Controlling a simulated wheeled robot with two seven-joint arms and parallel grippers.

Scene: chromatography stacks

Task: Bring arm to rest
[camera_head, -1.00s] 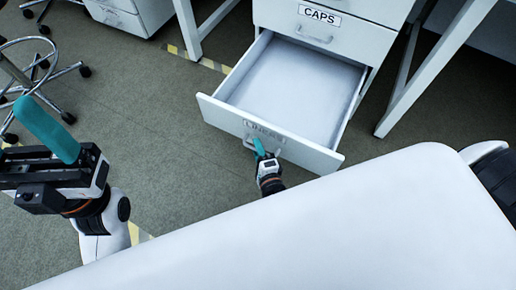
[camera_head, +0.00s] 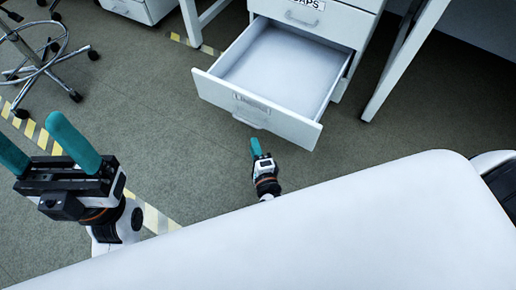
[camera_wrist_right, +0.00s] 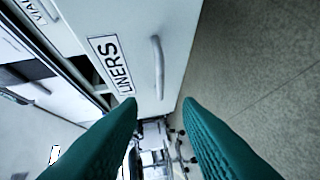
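My right gripper (camera_head: 256,144) is just in front of the open LINERS drawer (camera_head: 208,88), apart from its handle (camera_head: 250,118). In the right wrist view, its two teal fingers (camera_wrist_right: 158,105) are spread with nothing between them. The drawer's LINERS label (camera_wrist_right: 112,65) and handle (camera_wrist_right: 158,68) show beyond the fingertips. My left gripper (camera_head: 28,130) is at the left of the head view, its two teal fingers spread and empty; one finger is partly cut off by the picture edge.
The pulled-out drawer is empty where its inside shows. The CAPS drawer (camera_head: 330,22) above is shut. A wheeled stool (camera_head: 38,65) stands at the upper left. Yellow-striped tape (camera_head: 155,218) marks the floor. Bare floor lies between the left gripper and the drawer.

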